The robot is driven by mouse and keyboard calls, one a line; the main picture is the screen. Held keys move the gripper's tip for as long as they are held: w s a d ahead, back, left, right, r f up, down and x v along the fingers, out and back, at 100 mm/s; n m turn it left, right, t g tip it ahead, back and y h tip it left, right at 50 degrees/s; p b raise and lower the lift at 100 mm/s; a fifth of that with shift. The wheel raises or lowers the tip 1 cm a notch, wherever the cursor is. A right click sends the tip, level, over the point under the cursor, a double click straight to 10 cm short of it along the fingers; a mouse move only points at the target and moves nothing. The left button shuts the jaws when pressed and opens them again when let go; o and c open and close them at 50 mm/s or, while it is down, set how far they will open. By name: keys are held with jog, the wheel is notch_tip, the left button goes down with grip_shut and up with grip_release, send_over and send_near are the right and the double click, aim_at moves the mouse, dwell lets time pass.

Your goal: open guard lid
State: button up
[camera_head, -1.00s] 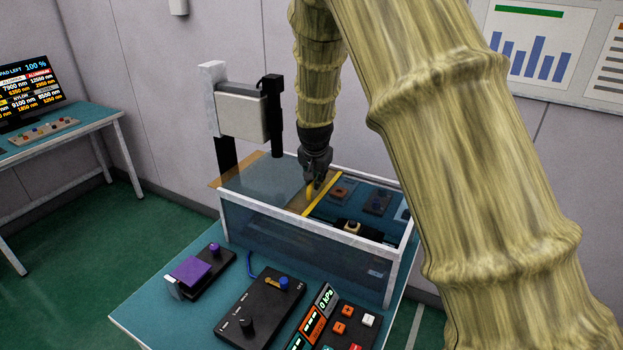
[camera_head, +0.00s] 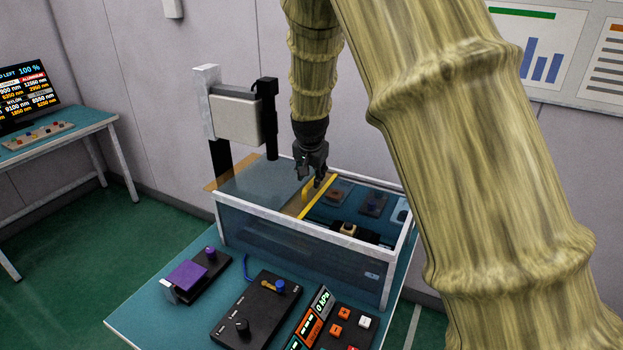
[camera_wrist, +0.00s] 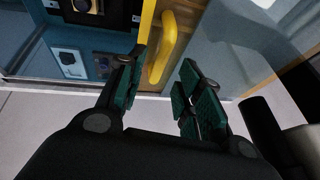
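The guard is a clear-walled box with a white frame (camera_head: 300,222) on the teal table. Its clear lid (camera_head: 262,182) covers the left part of the top, and a yellow strip (camera_head: 322,196) marks the lid's right edge. The right part of the top looks uncovered. A yellow handle (camera_head: 306,190) stands on the lid beside the strip; it also shows in the wrist view (camera_wrist: 166,45). My gripper (camera_head: 314,179) is just above the handle, pointing down. In the wrist view its green-padded fingers (camera_wrist: 160,78) are apart, with the handle beyond and between their tips. I cannot tell whether they touch.
A grey-white unit on a post (camera_head: 236,117) stands behind the box's left end. In front are a purple-topped fixture (camera_head: 188,275), a black control box (camera_head: 258,310) and a button panel (camera_head: 345,326). Dark devices (camera_head: 374,203) lie inside the box.

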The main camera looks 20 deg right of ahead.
jog(key=v, duration=0.9)
jog(key=shift+d, duration=0.1)
